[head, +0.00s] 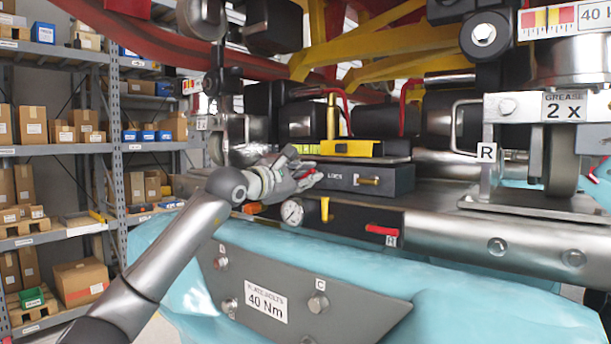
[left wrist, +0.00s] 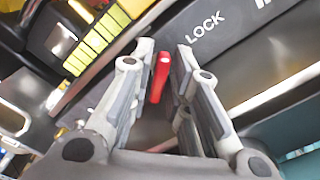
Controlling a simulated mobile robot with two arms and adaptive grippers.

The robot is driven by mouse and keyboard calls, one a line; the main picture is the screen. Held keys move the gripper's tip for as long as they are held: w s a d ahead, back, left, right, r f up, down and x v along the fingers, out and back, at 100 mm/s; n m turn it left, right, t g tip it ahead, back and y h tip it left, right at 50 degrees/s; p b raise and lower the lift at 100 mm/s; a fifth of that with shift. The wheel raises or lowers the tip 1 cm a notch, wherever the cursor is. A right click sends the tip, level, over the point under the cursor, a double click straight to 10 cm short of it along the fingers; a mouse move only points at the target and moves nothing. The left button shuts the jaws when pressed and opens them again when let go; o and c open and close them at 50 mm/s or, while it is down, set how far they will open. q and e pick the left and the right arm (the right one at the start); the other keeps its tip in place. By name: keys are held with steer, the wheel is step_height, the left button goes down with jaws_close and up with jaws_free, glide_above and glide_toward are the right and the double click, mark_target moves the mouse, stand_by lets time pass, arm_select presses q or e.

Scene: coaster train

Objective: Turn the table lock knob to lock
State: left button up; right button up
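The dark table lock box (head: 390,178) has the word LOCK on its front face, and the lettering also shows in the left wrist view (left wrist: 206,27). A red knob (left wrist: 160,75) sits just left of that word, seen as a narrow upright bar. My left gripper (head: 308,177) is at the box's left end. In the left wrist view, its two fingers (left wrist: 166,60) are apart, one on each side of the red knob. Slim gaps seem to show, so I cannot tell whether either finger touches it. My right gripper is not in view.
A brass latch (head: 369,181) is on the box's front, right of the word. A yellow block (head: 345,148) lies on top. Below are a round gauge (head: 292,212), a yellow lever (head: 325,209) and a red handle (head: 382,230). Shelving (head: 118,130) stands at the left.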

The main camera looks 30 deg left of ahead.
arm_select(q)
jaws_close()
steer(key=shift+m, duration=0.3)
steer(key=m, duration=0.2)
steer(key=shift+m+p, duration=0.3)
steer(key=shift+p, duration=0.1)
steer(key=shift+d+f+m+p, duration=0.15)
steer(key=shift+m+p, duration=0.3)
steer(key=shift+m, duration=1.75)
steer(key=shift+f, duration=0.1)
steer(key=shift+o, duration=0.6)
jaws_free()
steer(key=shift+o, duration=0.3)
